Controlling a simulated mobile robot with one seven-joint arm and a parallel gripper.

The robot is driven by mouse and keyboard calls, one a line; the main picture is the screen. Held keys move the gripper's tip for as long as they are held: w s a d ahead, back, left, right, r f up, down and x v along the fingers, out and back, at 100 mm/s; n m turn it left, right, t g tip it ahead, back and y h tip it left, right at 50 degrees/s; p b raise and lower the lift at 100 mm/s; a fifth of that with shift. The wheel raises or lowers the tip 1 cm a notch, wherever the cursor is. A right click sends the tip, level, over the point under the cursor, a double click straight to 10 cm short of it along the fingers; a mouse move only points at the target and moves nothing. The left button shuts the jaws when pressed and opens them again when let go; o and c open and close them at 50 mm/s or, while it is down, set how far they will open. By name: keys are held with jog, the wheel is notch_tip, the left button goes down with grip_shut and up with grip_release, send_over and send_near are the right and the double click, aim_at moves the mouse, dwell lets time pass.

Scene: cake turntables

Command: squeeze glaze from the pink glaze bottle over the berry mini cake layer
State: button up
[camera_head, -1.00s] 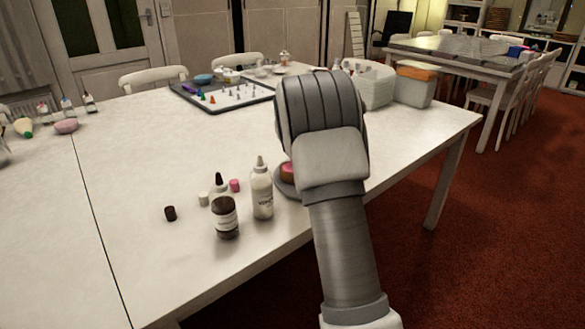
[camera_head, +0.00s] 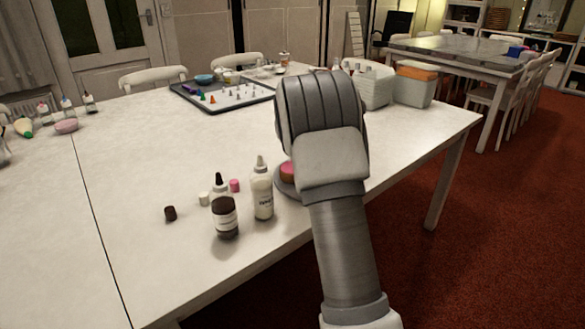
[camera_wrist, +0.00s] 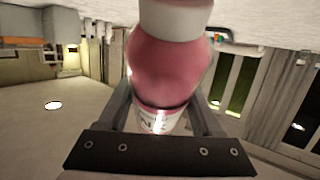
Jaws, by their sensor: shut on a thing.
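My gripper is hidden behind my own arm in the head view. In the wrist view my gripper (camera_wrist: 163,104) is shut on the pink glaze bottle (camera_wrist: 168,68). The bottle's white collar end is toward the white table surface and its label end toward the ceiling, so it looks tipped upside down. Its nozzle tip is out of view. In the head view the berry mini cake layer (camera_head: 287,172) shows as a pink-topped piece on a grey turntable (camera_head: 284,189), both partly hidden by my arm. Glaze flow cannot be seen.
A dark glaze bottle (camera_head: 225,212) and a white one (camera_head: 262,190) stand left of the turntable. A brown cap (camera_head: 170,213), a white cap (camera_head: 204,199) and a pink cap (camera_head: 235,186) lie near them. A decorating tray (camera_head: 222,96) sits farther back. The left table is mostly clear.

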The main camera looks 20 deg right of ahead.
jog(key=shift+r, duration=0.15)
notch_tip(320, 180, up, 7)
jog(key=p, duration=0.3)
dwell(0.4)
